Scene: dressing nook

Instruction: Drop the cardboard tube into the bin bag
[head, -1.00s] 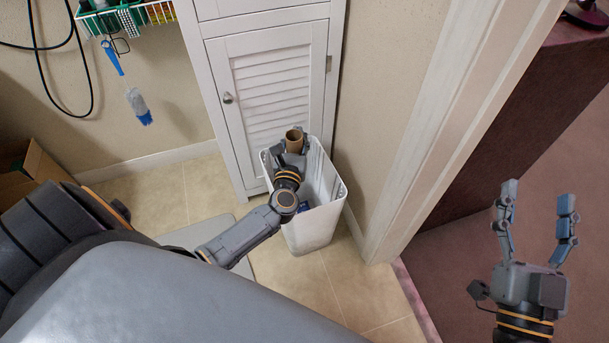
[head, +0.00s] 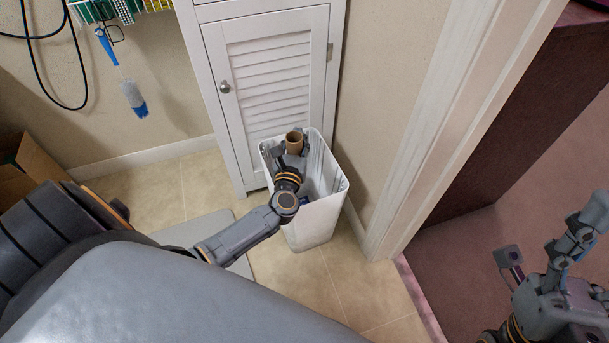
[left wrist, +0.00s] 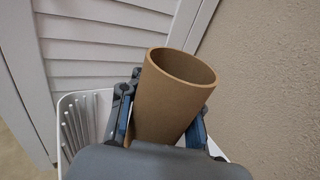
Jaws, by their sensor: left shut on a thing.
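The brown cardboard tube (head: 295,140) is upright, with its open end up, over the far part of the bin's mouth. My left gripper (head: 292,154) is shut on it. In the left wrist view the tube (left wrist: 172,95) leans slightly right between the two fingers, and its lower end is hidden. The white bin (head: 318,222) stands on the floor, open at the top; I cannot make out a separate bag in it. My right gripper (head: 578,250) is at the right edge, turned sideways and partly cut off, far from the bin.
A white louvred cabinet (head: 268,85) stands right behind the bin. The beige wall and white door frame (head: 440,130) are close on its right. A cardboard box (head: 38,170) is at the left. A blue-handled brush (head: 130,95) hangs from a wall rack. A grey mat lies left of the bin.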

